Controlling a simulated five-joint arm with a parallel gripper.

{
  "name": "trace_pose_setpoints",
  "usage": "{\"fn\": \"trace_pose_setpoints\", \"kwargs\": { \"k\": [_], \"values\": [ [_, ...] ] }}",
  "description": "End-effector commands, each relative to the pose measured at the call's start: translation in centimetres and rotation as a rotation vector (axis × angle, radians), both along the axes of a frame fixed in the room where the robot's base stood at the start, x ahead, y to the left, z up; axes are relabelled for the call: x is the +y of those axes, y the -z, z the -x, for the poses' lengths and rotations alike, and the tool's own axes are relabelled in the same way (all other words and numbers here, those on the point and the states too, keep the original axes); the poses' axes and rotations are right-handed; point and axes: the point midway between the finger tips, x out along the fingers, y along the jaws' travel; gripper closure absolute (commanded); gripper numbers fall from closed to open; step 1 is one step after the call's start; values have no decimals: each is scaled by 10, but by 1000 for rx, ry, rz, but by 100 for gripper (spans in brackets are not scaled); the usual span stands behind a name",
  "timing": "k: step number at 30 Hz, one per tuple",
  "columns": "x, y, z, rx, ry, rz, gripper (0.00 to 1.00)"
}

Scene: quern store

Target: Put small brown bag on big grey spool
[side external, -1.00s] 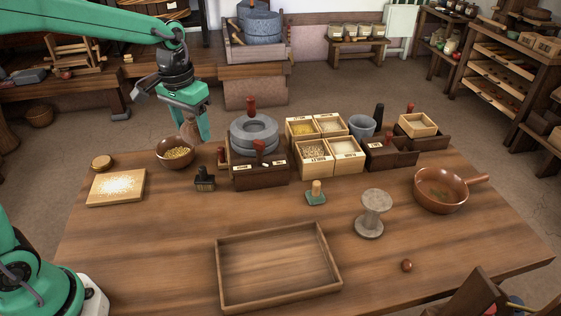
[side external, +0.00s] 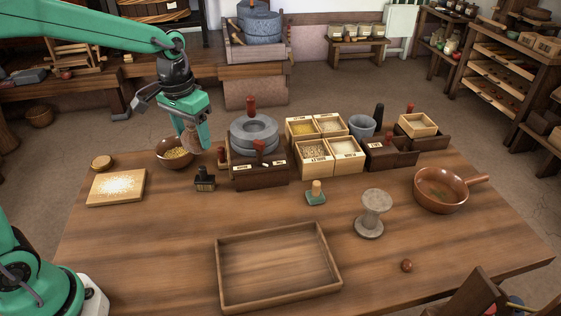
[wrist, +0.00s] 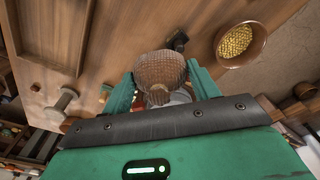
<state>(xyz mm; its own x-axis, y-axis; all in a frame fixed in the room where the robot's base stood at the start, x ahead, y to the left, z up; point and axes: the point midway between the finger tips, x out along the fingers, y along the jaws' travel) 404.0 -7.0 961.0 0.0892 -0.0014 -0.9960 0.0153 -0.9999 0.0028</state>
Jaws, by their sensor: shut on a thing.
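My gripper (side external: 188,140) is shut on the small brown bag (side external: 193,136). It holds the bag in the air near the brown bowl of yellow grain (side external: 176,153). In the wrist view the bag (wrist: 160,70) sits between the two green fingers. The big grey spool (side external: 371,213) stands upright on the table, right of the middle, with a bare top. It also shows at the left of the wrist view (wrist: 62,106). My gripper is well to the left of and behind the spool.
A stone quern (side external: 254,135), grain boxes (side external: 331,158) and a small green-based stamp (side external: 316,196) lie between my gripper and the spool. An empty wooden tray (side external: 223,268) is in front. A brown pan (side external: 440,190) and a small brown ball (side external: 407,266) are near the spool.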

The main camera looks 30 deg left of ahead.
Motion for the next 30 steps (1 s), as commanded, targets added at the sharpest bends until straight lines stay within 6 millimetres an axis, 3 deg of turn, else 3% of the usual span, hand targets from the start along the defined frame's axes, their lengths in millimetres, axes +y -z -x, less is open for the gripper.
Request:
{"fn": "trace_pose_setpoints", "kwargs": {
  "k": [8, 24, 30],
  "values": [
    [-40, 12, 2, 4, -78, 15, 84],
    [-154, 50, 32, 19, -342, 59, 84],
    [-178, 58, 43, 24, -407, 69, 84]
  ]
}}
